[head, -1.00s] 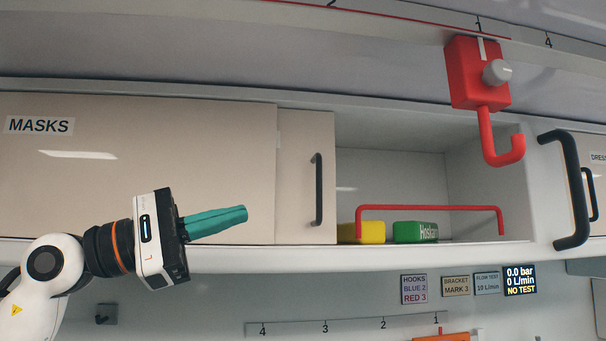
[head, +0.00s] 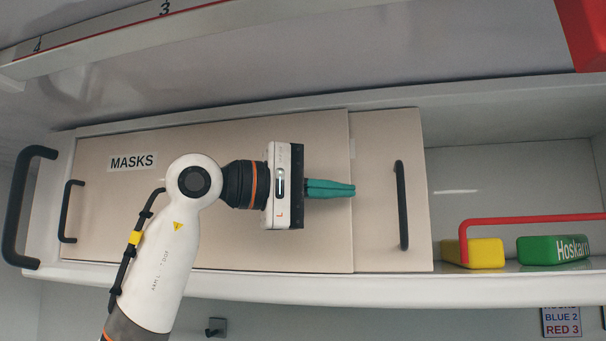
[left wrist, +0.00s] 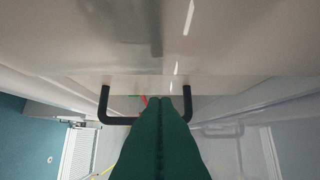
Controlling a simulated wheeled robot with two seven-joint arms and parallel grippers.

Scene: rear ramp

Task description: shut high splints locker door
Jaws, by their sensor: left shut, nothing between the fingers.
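A beige sliding door (head: 417,230) with a black upright bar handle (head: 402,205) stands partly behind the MASKS door (head: 230,250). No splints label shows on it; much of it is hidden. The locker opening (head: 500,180) to its right is uncovered. My left gripper (head: 352,191), with green fingers, is shut and empty. In the head view its tips are just left of the handle, with a gap. In the left wrist view the black handle (left wrist: 104,103) lies beyond the fingers (left wrist: 160,115); contact is not seen. My right gripper is not in view.
A yellow pack (head: 480,253) and a green pack (head: 550,250) sit in the opening behind a red rail (head: 530,219). A black grab handle (head: 20,205) sticks out at far left. A red fixture (head: 585,35) hangs at upper right.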

